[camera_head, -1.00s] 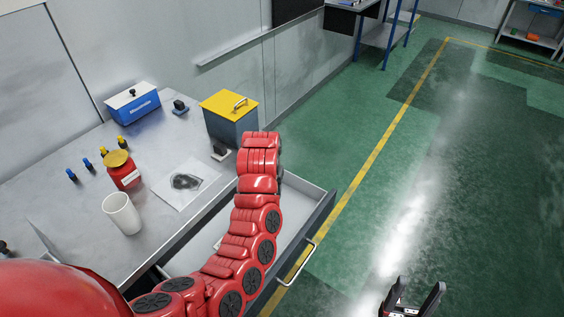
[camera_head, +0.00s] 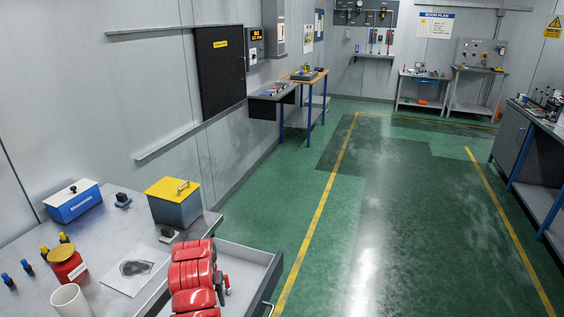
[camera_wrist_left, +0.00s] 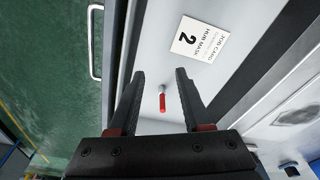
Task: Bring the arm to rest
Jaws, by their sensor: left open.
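My left arm (camera_head: 193,275) is red and reaches over the open drawer (camera_head: 246,257) at the bench front. My right gripper is not in view.
A job card (camera_wrist_left: 199,38) lies near the red-handled piece. On the bench are a yellow-lidded box (camera_head: 173,203), a blue box (camera_head: 73,202), a red jar (camera_head: 67,265), a white cup (camera_head: 72,300) and a paper sheet (camera_head: 131,269). The green floor (camera_head: 400,230) to the right is clear.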

